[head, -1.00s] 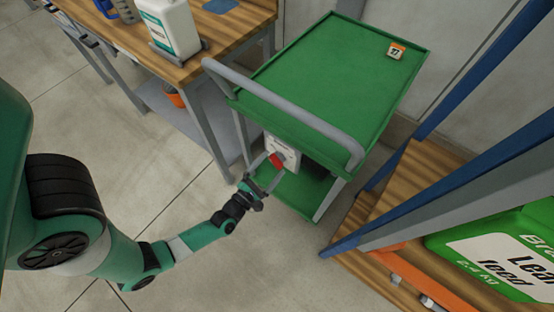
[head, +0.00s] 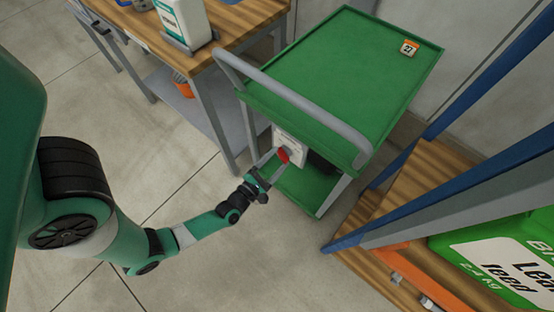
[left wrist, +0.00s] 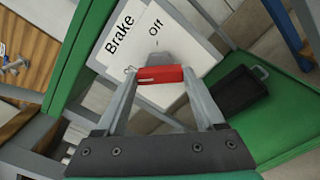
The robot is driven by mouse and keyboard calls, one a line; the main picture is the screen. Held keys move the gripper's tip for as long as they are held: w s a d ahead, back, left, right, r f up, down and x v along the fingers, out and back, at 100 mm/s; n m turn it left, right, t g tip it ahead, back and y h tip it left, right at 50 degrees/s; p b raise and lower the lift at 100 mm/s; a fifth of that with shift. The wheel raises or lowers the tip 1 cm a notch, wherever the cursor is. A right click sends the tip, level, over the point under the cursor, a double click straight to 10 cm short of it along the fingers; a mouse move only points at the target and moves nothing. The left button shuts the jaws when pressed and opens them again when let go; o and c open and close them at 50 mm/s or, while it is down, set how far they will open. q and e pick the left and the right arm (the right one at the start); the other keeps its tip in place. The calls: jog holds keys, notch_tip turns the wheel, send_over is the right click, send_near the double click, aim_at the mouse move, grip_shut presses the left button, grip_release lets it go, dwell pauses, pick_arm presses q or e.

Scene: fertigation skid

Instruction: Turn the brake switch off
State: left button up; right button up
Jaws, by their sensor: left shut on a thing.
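The brake switch has a red handle (head: 283,156) on a white plate (head: 291,141) on the near side of the green cart (head: 350,70), below its grey push bar. In the left wrist view the plate (left wrist: 125,38) reads "Brake" and "Off". The red handle (left wrist: 160,75) lies across the picture between my fingertips, below a grey mount (left wrist: 158,59). My left gripper (head: 277,160) is shut on the red handle; it also shows in the left wrist view (left wrist: 161,82). How far the switch is turned, I cannot tell. My right gripper is not in view.
A wooden workbench (head: 233,22) with a white bottle (head: 182,22) stands behind left of the cart. A blue-and-wood rack (head: 420,190) with a green feed bag (head: 500,255) is at the right. A black box (left wrist: 240,90) is beside the switch. The floor between is clear.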

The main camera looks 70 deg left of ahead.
pick_arm(q)
jog(key=shift+m, duration=0.3)
jog(key=m, duration=0.3)
jog(key=shift+m, duration=0.3)
jog(key=m+p, duration=0.1)
jog(key=m, duration=0.3)
jog(key=shift+m, duration=0.3)
jog(key=m+p, duration=0.1)
jog(key=m, duration=0.8)
jog(key=shift+p, duration=0.4)
jog(key=o, duration=1.4)
jog(key=shift+c, duration=0.2)
